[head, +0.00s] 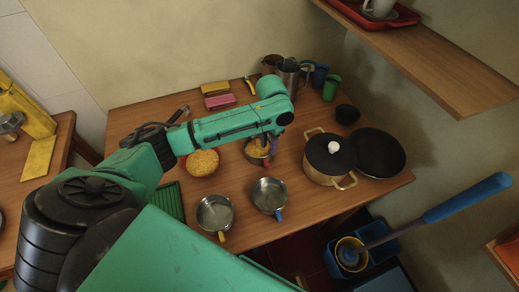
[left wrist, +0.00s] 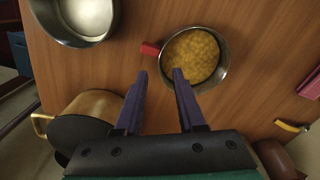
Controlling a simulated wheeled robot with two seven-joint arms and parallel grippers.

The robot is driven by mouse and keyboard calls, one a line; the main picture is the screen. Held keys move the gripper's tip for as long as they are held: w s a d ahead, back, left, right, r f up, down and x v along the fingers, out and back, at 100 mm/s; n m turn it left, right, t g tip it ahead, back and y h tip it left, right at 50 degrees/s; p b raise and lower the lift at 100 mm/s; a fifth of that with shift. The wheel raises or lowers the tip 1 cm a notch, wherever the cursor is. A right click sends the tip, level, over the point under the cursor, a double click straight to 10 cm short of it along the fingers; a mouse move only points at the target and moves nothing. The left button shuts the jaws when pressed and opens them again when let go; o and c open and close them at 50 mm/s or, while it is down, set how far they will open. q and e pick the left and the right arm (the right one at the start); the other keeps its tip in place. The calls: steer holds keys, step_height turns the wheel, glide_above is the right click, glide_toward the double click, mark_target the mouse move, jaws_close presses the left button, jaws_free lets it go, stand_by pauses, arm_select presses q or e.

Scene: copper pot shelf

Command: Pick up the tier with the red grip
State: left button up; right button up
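A small metal pan (head: 252,157) with yellow food in it stands on the wooden table, partly hidden behind my left gripper. In the left wrist view the pan (left wrist: 222,80) shows whole, with its short red grip (left wrist: 149,49) pointing left. My left gripper (head: 268,150) hangs at the pan. In the left wrist view its two dark fingers (left wrist: 159,74) are apart with nothing between them, just short of the red grip and the pan's near rim. I cannot tell whether a finger touches the rim. My right gripper is not in view.
Nearby stand a metal pan with a blue grip (head: 269,196), one with a yellow grip (head: 215,213), and a lidded copper pot (head: 318,174). A round yellow item (head: 202,163) lies left. Cups and pitchers (head: 290,78) stand behind. A wooden shelf (head: 430,62) overhangs at right.

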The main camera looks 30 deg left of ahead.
mark_target(260, 152)
arm_select(q)
step_height(260, 152, down, 6)
steer(key=shift+w+r+p, duration=0.15)
steer(key=shift+r+p, duration=0.05)
steer(key=shift+p, duration=0.15)
steer(key=shift+f, duration=0.15)
steer(key=shift+c, duration=0.9)
jaws_close()
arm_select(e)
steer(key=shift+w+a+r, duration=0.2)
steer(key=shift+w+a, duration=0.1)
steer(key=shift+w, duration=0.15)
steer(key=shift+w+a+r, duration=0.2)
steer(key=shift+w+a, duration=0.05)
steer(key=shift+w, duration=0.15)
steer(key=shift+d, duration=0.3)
